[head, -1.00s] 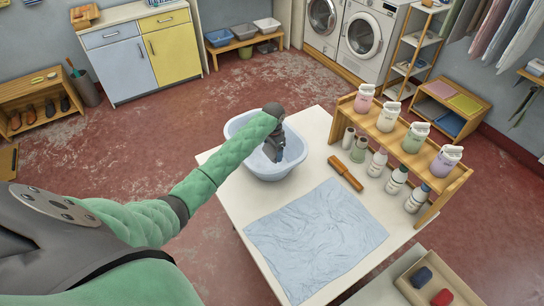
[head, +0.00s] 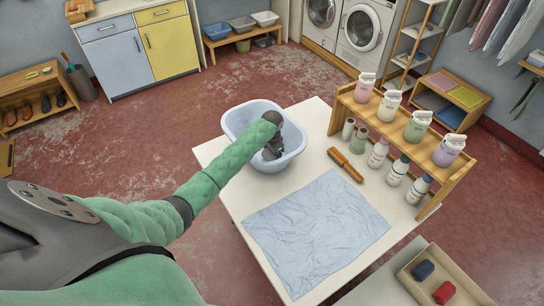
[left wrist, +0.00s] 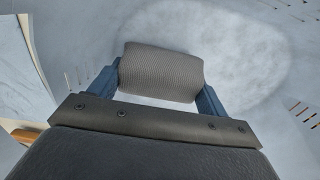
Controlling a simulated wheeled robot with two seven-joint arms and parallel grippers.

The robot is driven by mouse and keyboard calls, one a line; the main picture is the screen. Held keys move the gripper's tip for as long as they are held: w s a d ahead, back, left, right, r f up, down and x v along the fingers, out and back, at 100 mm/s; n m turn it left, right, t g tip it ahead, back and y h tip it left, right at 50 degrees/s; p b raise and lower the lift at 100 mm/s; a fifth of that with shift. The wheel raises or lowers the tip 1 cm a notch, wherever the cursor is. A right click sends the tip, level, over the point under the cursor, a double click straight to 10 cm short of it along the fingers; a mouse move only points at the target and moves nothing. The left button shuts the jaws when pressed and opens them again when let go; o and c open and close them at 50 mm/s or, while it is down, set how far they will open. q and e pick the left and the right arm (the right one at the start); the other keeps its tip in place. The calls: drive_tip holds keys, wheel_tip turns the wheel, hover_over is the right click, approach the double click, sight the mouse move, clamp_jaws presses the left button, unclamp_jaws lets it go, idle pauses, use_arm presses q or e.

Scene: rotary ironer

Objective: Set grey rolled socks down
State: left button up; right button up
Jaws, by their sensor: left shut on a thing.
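The grey rolled socks (left wrist: 162,72) show in the left wrist view as a ribbed roll held between the two blue fingers. My left gripper (left wrist: 160,78) is shut on the socks. In the head view my left gripper (head: 271,153) reaches down into the pale blue tub (head: 238,122) on the white table; the socks are hidden there by the hand. The tub's pale inside lies beneath the socks in the left wrist view, with a lighter round patch at the right. I cannot tell whether the socks touch the tub's bottom. My right gripper is not in view.
A crumpled light blue cloth (head: 315,234) lies on the table (head: 225,185). A wooden-handled brush (head: 345,165) and a wooden rack (head: 448,183) with several bottles stand right of the tub. A tray (head: 466,297) at lower right holds a blue roll (head: 423,270) and a red roll (head: 444,292).

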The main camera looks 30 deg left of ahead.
use_arm(q)
drive_tip(key=o, duration=0.9)
drive_tip(key=shift+f, duration=0.1)
drive_tip(key=shift+o, duration=0.3)
drive_tip(key=shift+r+p, duration=0.55)
drive_tip(key=shift+r, duration=0.15)
wheel_tip(320, 180, up, 2)
drive_tip(key=shift+p, duration=0.95)
wheel_tip(320, 180, up, 9)
